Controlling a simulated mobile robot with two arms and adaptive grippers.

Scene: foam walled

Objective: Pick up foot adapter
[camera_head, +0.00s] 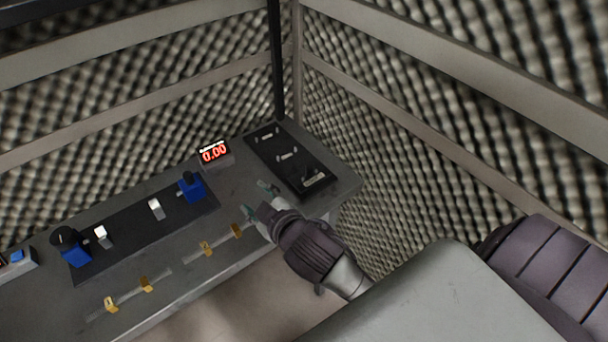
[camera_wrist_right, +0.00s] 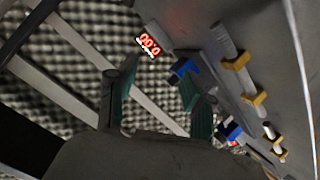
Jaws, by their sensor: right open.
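Which piece is the foot adapter I cannot tell for sure. A black tray (camera_head: 272,160) at the right end of the grey table holds several small light grey fittings, such as a larger one (camera_head: 314,180) at its near end. My right gripper (camera_head: 258,199) is open with green fingertips, above the table's front part, left of the tray and apart from it. In the right wrist view the open fingers (camera_wrist_right: 158,85) have nothing between them in their grip. My left gripper is not in view.
A display (camera_head: 214,153) reading 0.00 stands behind the gripper. A dark board (camera_head: 130,236) holds blue fixtures (camera_head: 191,188) and silver blocks (camera_head: 156,208). Bars with yellow brackets (camera_head: 206,248) lie along the front edge. Foam walls close off the back and right.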

